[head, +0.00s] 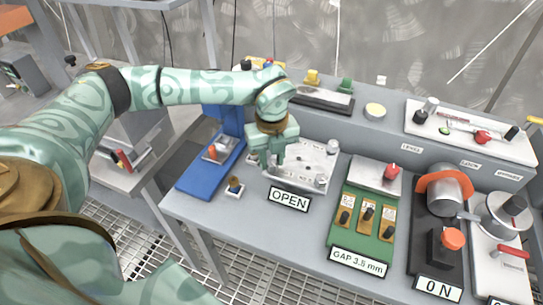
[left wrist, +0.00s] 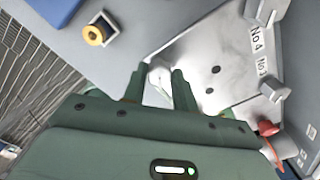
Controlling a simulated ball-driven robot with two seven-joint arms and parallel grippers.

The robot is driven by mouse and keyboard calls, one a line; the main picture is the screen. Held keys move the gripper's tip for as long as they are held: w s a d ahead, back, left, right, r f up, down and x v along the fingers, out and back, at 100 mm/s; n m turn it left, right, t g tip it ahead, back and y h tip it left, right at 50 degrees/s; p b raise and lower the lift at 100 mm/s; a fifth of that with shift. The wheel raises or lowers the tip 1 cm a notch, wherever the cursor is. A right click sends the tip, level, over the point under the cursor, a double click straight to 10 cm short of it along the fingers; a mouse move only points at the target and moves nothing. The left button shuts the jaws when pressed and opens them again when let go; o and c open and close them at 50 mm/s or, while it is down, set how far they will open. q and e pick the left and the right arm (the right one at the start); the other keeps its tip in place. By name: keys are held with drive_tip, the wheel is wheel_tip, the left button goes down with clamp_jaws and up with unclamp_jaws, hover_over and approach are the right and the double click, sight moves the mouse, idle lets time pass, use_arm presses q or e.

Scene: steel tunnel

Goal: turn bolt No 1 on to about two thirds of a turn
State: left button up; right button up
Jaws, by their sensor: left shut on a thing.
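My left gripper (head: 272,163) reaches down onto the near left part of a pale metal plate (head: 312,158). In the left wrist view its two green fingers (left wrist: 158,88) are shut on a light metal bolt head (left wrist: 159,75) at a corner of the plate. No number label shows beside this bolt, so I cannot read whether it is No 1. The gripper hides most of it in the head view. Other bolts stand on the plate, with No 4 (left wrist: 256,40) readable on a label in the left wrist view. My right gripper is not in view.
An OPEN sign (head: 289,199) lies in front of the plate. A blue stand (head: 205,180) is to the left, with a small yellow-ringed part (head: 235,187) between. A green block (head: 361,226) with a GAP 3.5 mm sign stands right. Bench front between them is clear.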

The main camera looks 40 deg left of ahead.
use_arm(q)
drive_tip(key=m+p, duration=0.4)
drive_tip(key=shift+r, duration=0.35)
drive_tip(key=m+p, duration=0.5)
drive_tip(key=m, duration=0.1)
drive_tip(key=shift+m, duration=0.3)
drive_tip(key=m+p, duration=0.2)
drive_tip(key=m, duration=0.1)
drive_tip(key=shift+f+m+p, duration=0.1)
drive_tip(key=shift+m+p, duration=0.2)
drive_tip(key=m+p, duration=0.1)
drive_tip(key=m, duration=0.1)
drive_tip(key=shift+w+d+m, duration=0.1)
drive_tip(key=shift+m, duration=0.3)
drive_tip(key=m+p, duration=0.1)
drive_tip(key=m, duration=0.2)
drive_tip(key=shift+p, duration=0.3)
drive_tip(key=shift+f+m+p, duration=0.1)
drive_tip(key=shift+m+p, duration=0.25)
drive_tip(key=shift+m, duration=0.95)
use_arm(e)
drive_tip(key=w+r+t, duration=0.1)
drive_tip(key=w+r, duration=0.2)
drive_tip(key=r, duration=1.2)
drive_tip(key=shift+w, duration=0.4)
use_arm(q)
drive_tip(key=o, duration=1)
